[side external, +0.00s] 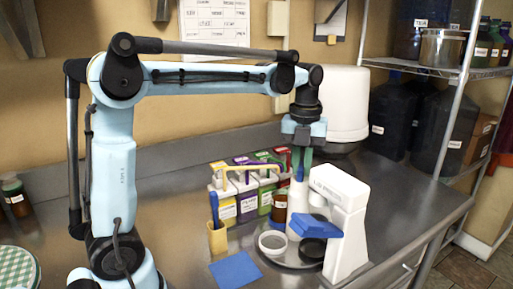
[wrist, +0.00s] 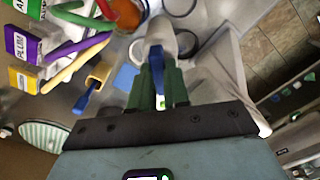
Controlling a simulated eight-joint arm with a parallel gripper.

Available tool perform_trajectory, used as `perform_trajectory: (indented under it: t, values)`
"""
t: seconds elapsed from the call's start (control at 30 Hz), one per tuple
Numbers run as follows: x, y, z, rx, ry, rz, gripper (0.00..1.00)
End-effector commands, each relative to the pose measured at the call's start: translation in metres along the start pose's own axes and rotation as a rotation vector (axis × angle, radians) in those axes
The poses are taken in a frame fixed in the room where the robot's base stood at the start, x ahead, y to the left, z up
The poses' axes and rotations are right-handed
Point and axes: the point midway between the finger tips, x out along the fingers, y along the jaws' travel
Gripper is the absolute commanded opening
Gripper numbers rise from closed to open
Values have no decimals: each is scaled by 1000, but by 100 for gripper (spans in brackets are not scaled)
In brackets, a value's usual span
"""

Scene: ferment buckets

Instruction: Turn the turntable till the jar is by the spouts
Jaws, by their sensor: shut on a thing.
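My gripper (side external: 302,160) points down, its green fingers shut on a blue knob that tops a white post (side external: 296,198). In the wrist view the fingers (wrist: 156,72) close around the blue piece, above the pale post (wrist: 160,35). The orange-brown jar (side external: 279,208) with a white label stands just left of the post; its orange contents also show in the wrist view (wrist: 125,12). The turntable (side external: 285,260) is a grey disc, partly hidden by things on it and the lid press. The coloured spouts, including a yellow one (side external: 235,167), reach out from the buckets behind the jar.
Labelled buckets (side external: 249,205) stand in a row at the back. A white ring-shaped dish (side external: 272,243) is at front. The white lid press (side external: 345,225) with its blue lever is close on the right. A yellow cup (side external: 217,238) and blue mat (side external: 235,270) are on the left.

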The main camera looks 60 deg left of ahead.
Motion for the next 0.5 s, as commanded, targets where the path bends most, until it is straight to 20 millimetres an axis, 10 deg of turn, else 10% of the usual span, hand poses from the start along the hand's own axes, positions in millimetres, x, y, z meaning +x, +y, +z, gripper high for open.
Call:
perform_trajectory:
  t: [0.1, 0.13, 0.3, 0.5]
  values:
    - [-1, 0, 0, -1, -1, 0, 0]
    - [-1, 0, 0, -1, -1, 0, 17]
    - [0, 0, 0, -1, -1, 0, 42]
    - [0, 0, 0, -1, -1, 0, 42]
